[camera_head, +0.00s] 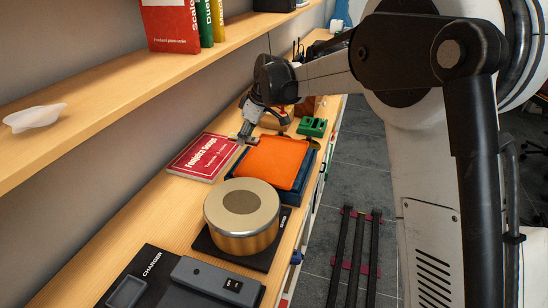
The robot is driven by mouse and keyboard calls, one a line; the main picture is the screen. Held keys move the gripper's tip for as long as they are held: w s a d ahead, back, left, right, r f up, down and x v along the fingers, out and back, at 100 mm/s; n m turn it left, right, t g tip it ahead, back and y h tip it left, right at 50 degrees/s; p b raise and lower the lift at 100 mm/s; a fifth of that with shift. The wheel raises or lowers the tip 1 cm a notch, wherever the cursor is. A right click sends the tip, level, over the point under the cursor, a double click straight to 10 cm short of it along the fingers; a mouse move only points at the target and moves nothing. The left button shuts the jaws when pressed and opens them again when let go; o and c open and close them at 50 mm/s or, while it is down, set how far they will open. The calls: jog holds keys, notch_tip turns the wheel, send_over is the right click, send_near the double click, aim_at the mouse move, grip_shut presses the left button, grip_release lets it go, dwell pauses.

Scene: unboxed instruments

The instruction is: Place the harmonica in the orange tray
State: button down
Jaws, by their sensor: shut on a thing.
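The orange tray (272,160) lies flat on a dark blue base on the lower shelf. My gripper (246,132) is pointed down just beyond the tray's far left corner, close to a red book. It is shut on a small, dark and silvery bar, which looks like the harmonica (240,140). The bar is small here and partly hidden by the fingers. I cannot tell whether it touches the shelf or tray. The tray's visible surface is bare.
A red songbook (201,157) lies left of the tray. A charger (136,278) is nearest. An upper shelf (90,88) overhangs at left.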

jog(key=shift+w+a+f, duration=0.1)
jog(key=shift+w+a, duration=0.05)
jog(key=shift+a, duration=0.15)
jog(key=p, duration=0.2)
send_over(272, 159)
jog(key=d, duration=0.1)
jog(key=f, duration=0.6)
jog(key=shift+s+f, duration=0.25)
jog(key=shift+f, duration=0.1)
jog(key=shift+f+p, duration=0.3)
jog(key=shift+f, duration=1.75)
jog(key=shift+f, duration=0.15)
jog(key=c, duration=1.5)
grip_release()
jog(key=shift+r, duration=0.2)
jog(key=b+v, duration=0.1)
jog(key=v, duration=1.1)
jog(key=shift+d, duration=0.1)
